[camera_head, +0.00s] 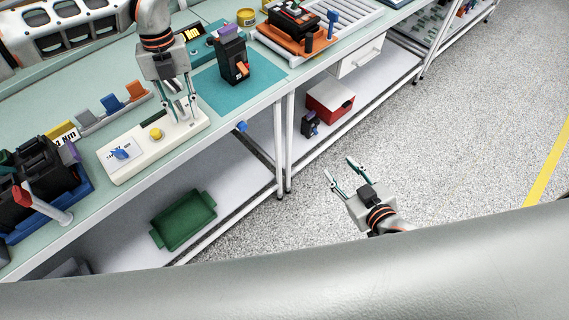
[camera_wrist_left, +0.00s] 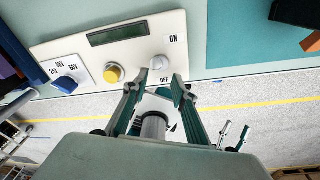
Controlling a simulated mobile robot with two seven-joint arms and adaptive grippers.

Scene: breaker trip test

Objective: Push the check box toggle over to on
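The check box (camera_head: 140,150) is a long white box on the bench at the left in the head view. It also fills the upper part of the left wrist view (camera_wrist_left: 80,48), with a dark display window, a blue knob (camera_wrist_left: 66,84) and a yellow button (camera_wrist_left: 113,72). Its pale toggle (camera_wrist_left: 158,65) sits near the OFF label, with ON printed farther up. My left gripper (camera_head: 180,108) is over the box's right end, fingers parted; in the wrist view the fingertips (camera_wrist_left: 156,88) are on either side, just below the toggle. Contact is unclear. My right gripper (camera_head: 346,176) is open and empty above the floor.
A black breaker (camera_head: 233,62) stands on a teal mat (camera_head: 213,92) right of the box. Coloured clips on a rail (camera_head: 100,118) lie behind it. Black devices in a blue tray (camera_head: 75,195) stand at the left. The bench's front edge is close to the box.

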